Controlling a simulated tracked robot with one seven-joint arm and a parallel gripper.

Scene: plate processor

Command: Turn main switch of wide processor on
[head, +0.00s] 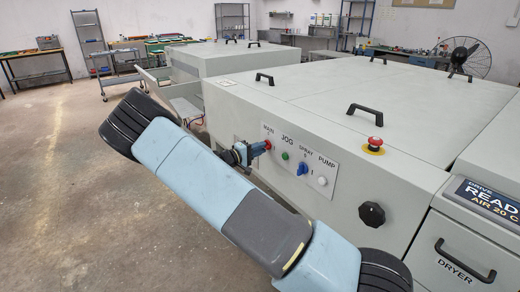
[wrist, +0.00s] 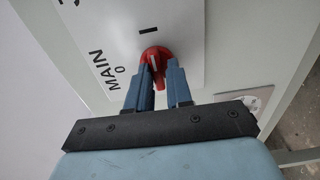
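The red main switch (head: 267,145) is on the front panel of the wide processor (head: 300,110), under the word MAIN. It also shows in the wrist view (wrist: 155,54), with a 0 mark to its left and an I mark above it. The white line on its handle points up, roughly toward the I. My gripper (head: 250,150) is at the switch. In the wrist view my gripper's two blue fingers (wrist: 159,72) stand on either side of the red handle. I cannot tell whether they press on it.
Right of the switch are a green JOG button (head: 285,156), a blue SPRAY switch (head: 302,169) and a white PUMP button (head: 323,181). A red emergency button (head: 375,144) is on the top edge. A black knob (head: 372,214) sits lower right, beside the dryer (head: 465,240). The floor (head: 60,190) at left is clear.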

